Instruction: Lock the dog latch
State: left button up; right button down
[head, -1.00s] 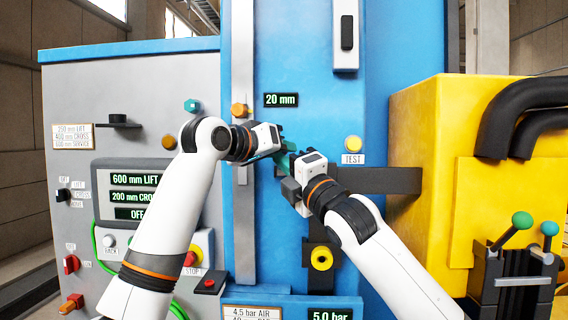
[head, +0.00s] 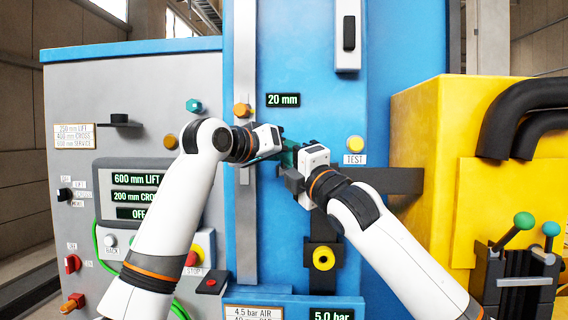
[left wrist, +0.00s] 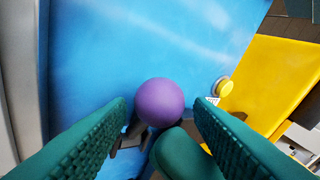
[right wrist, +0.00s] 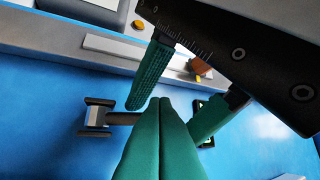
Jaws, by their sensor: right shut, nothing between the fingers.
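A purple ball knob (left wrist: 160,102) sits on a dark stem in front of the blue panel in the left wrist view. It lies between the fingertip ends of my left gripper (left wrist: 160,108), with gaps on both sides. My left gripper (head: 283,148) is open in the head view. My right gripper (head: 286,162) is close beside it, and its closed green fingers (right wrist: 160,130) are empty in the right wrist view. They point between the left gripper's fingers. A dark and grey fitting (right wrist: 97,116) is on the blue panel. In the head view the knob is hidden behind the grippers.
A dark horizontal bar (head: 390,181) lies right of the grippers. A yellow button (head: 355,144) marked TEST is above it. A yellow housing (head: 425,130) stands at the right, a grey control cabinet (head: 75,215) at the left.

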pick_arm(q)
jog(key=shift+d, duration=0.35)
jog(key=shift+a+r, duration=0.1)
jog(key=shift+a, duration=0.2)
